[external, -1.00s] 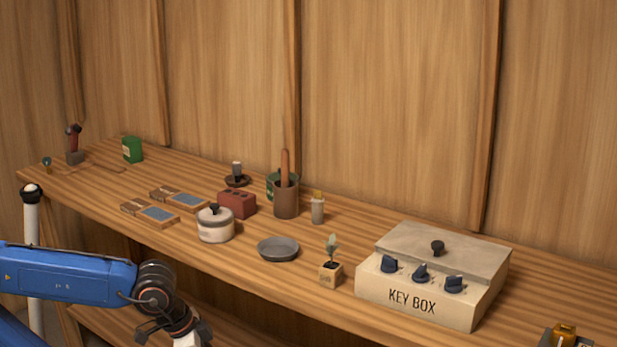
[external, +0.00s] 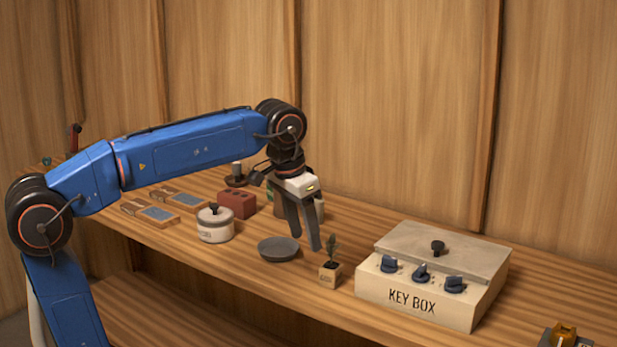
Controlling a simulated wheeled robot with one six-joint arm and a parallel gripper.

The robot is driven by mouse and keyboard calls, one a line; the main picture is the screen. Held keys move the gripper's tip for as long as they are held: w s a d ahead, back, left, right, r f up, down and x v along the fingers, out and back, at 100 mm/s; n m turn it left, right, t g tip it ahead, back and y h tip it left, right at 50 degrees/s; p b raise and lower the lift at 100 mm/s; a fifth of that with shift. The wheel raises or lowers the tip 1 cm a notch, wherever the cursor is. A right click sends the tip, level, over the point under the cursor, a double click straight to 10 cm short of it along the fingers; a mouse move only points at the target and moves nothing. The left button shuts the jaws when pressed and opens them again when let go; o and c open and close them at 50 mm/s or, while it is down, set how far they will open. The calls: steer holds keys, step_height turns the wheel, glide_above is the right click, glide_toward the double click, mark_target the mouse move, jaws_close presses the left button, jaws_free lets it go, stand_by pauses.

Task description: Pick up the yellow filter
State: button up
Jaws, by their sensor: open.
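A small amber-yellow piece (external: 563,335) sits in a dark holder at the bottom right corner, cut off by the picture's edge. It is the only clearly yellow object on the shelf, but I cannot tell for sure that it is the yellow filter. My gripper (external: 306,241) points down, open and empty, over the middle of the shelf. It is between the grey dish (external: 278,249) and the small potted plant (external: 330,272), well to the left of the amber piece. I cannot tell how high its fingertips are above the wood.
The cream key box (external: 405,300) with dark knobs stands between the gripper and the amber piece. A white lidded pot (external: 215,226), a red brick (external: 237,203) and framed blue panels (external: 158,214) are to the left. Bare wood shows behind the key box.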

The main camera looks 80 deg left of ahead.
steer(key=w+a+r+n, duration=0.1)
steer(key=w+a+r, duration=0.35)
steer(key=a, duration=0.35)
step_height(320, 180, up, 3)
steer(key=n+g, duration=0.2)
steer(key=n, duration=0.2)
glide_above(318, 208)
steer(key=a, duration=0.2)
steer(key=shift+h, duration=0.4)
steer(key=f, duration=1.2)
steer(key=shift+s, duration=0.3)
steer(key=shift+w+d+f, duration=0.1)
steer(key=shift+w+f, duration=0.1)
steer(key=shift+f, duration=1.15)
steer(key=shift+w+d+f, duration=0.1)
steer(key=shift+w+f, duration=0.1)
steer(key=shift+f, duration=1.15)
steer(key=c, duration=1.1)
